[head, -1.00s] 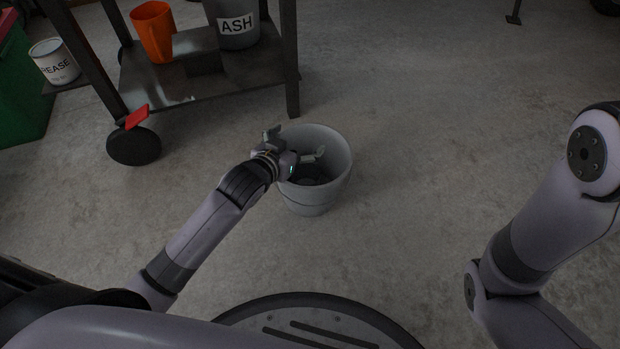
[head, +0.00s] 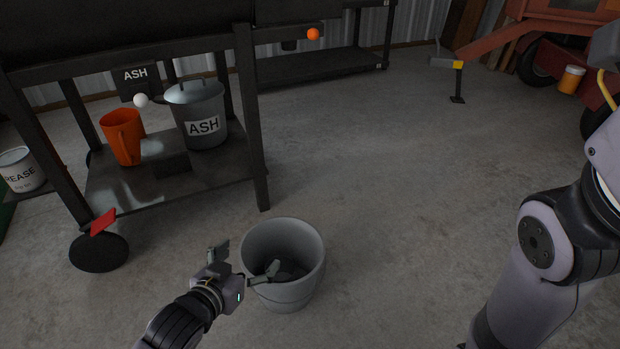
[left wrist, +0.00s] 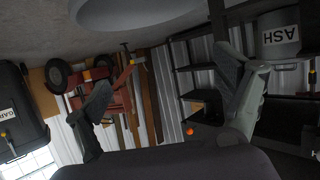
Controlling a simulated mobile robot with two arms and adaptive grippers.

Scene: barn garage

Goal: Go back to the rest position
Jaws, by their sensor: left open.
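My left gripper (head: 243,261) is open and empty in the head view, at the near left side of a grey bucket (head: 318,262) on the floor. One finger overlaps the bucket's left rim in the picture; the other is left of it. I cannot tell whether the finger touches the bucket. In the left wrist view, the spread fingers (left wrist: 167,108) have nothing between them, and the bucket (left wrist: 140,12) shows at the top. My right arm is at the right of the head view; its gripper is out of view. Dark contents, unclear, lie in the bucket.
A red machine (head: 560,40) stands at the back right. The concrete floor (head: 400,160) right of the bucket is clear.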

